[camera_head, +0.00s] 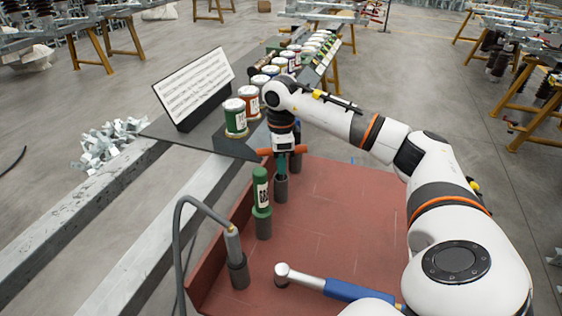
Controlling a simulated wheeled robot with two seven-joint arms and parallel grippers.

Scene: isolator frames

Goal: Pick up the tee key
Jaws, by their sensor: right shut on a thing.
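The tee key (301,149) has an orange crossbar handle and a thin teal shaft. It stands about upright, with its lower end at a dark cylindrical holder (281,189) at the far left side of the red tray. Whether the tip is still inside the holder is hard to tell. My right gripper (282,150) comes down from above and is shut on the tee key at its crossbar. The gripper hides the middle of the handle. My left gripper is not in view.
On the red tray (335,220), a green labelled tube (262,190) and a grey corded tool (234,246) stand in holders. A blue-handled tool (350,291) lies in front. Jars (235,117) and a text board (195,84) stand behind. The tray's middle is clear.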

